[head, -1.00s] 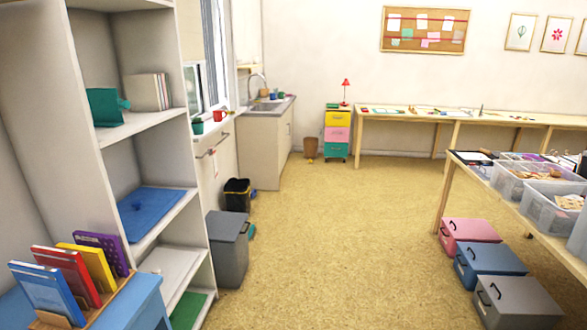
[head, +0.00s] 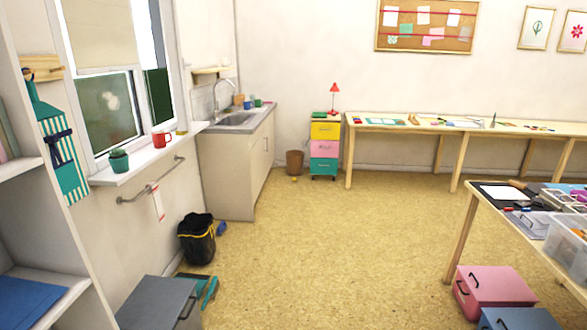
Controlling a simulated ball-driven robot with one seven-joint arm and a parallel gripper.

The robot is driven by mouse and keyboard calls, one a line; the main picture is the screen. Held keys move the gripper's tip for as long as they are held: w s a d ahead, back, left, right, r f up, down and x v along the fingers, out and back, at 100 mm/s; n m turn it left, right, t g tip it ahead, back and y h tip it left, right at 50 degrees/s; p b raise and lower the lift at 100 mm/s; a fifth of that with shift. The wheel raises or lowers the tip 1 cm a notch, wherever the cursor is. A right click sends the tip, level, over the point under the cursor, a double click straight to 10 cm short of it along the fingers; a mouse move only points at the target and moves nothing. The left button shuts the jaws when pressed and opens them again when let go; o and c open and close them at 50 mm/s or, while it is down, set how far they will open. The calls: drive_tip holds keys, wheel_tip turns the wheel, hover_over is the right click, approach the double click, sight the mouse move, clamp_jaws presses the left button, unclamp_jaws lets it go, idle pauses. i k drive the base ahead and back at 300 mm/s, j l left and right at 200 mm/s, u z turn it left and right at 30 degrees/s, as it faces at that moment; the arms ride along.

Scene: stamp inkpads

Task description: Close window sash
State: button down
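The window (head: 147,62) is in the left wall, with a white frame. A pale blind (head: 98,30) covers the upper part of its nearer pane. Below the blind is a glazed pane (head: 104,108) in a white frame. To its right a dark strip shows at the window's far side; I cannot tell whether a sash stands open there. On the white sill (head: 135,172) stand a green pot (head: 119,161) and a red mug (head: 161,139). My gripper is not in view.
A shelf unit (head: 60,235) stands close on the left. A grey box (head: 160,303) and a black bin (head: 197,238) are on the floor below the window. A towel rail (head: 150,190) runs under the sill. The middle floor is clear. A table with tubs (head: 567,245) is at right.

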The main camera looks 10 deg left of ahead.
sight(170, 12)
drive_tip(key=i, duration=1.9)
drive_tip(key=i+j+u, duration=0.2)
drive_tip(key=i, duration=0.45)
drive_tip(key=i+l+u, duration=0.25)
drive_tip(key=i, duration=0.4)
drive_tip(key=i+u, duration=0.2)
drive_tip(key=i, duration=0.45)
